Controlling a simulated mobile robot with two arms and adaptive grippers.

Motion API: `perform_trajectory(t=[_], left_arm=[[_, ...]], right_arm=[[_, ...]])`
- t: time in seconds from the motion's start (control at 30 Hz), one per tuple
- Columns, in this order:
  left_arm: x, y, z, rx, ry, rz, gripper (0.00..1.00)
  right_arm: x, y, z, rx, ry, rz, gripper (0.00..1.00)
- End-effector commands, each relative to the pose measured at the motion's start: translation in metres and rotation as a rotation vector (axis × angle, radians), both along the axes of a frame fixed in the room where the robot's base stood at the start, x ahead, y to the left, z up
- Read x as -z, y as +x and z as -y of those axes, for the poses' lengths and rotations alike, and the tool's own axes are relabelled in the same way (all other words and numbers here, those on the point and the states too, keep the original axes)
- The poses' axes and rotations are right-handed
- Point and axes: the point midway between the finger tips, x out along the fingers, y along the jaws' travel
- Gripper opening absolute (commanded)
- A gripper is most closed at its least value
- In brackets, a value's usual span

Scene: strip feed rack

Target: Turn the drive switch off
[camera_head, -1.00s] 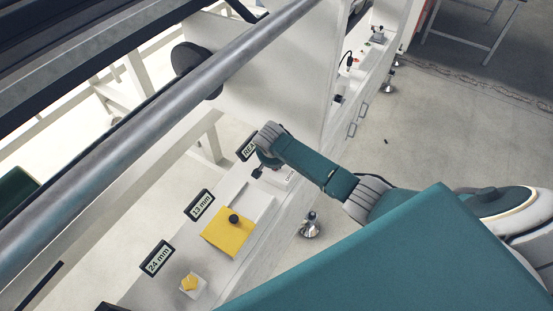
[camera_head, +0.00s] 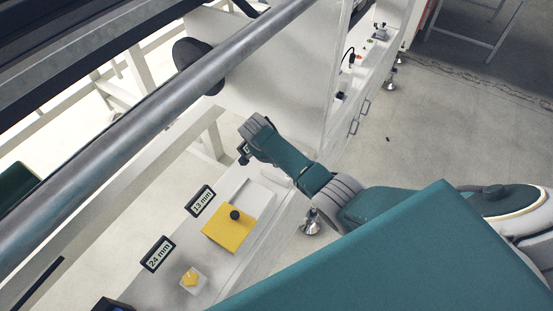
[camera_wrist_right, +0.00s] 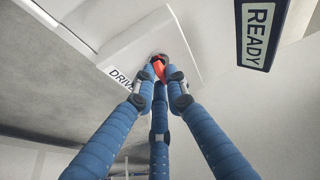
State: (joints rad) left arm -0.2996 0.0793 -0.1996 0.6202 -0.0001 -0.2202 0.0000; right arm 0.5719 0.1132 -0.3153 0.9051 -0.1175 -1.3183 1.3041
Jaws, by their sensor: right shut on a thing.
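The drive switch (camera_wrist_right: 157,68) shows in the right wrist view as a small red-orange piece in a dark round seat, beside the DRIVE label (camera_wrist_right: 121,80). My right gripper (camera_wrist_right: 161,76) has its blue fingers closed around the red piece, which they partly hide, so its exact setting cannot be read. In the head view my right arm reaches in from the right over the panel and hides the switch and the fingertips. My left gripper is not in view.
A READY sign (camera_wrist_right: 257,32) stands close to the right gripper. On the bench ledge are a yellow plate (camera_head: 228,232) with a black knob (camera_head: 235,215), a 13 mm sign (camera_head: 200,201) and a 24 mm sign (camera_head: 158,254). A long grey roller (camera_head: 150,125) crosses above.

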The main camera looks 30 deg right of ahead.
Motion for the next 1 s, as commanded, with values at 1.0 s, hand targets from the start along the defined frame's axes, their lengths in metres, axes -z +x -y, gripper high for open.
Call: perform_trajectory(t=[1.0], left_arm=[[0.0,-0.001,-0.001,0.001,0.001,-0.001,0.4]], right_arm=[[-0.043,-0.007,-0.016,-0.003,0.002,0.006,0.31]])
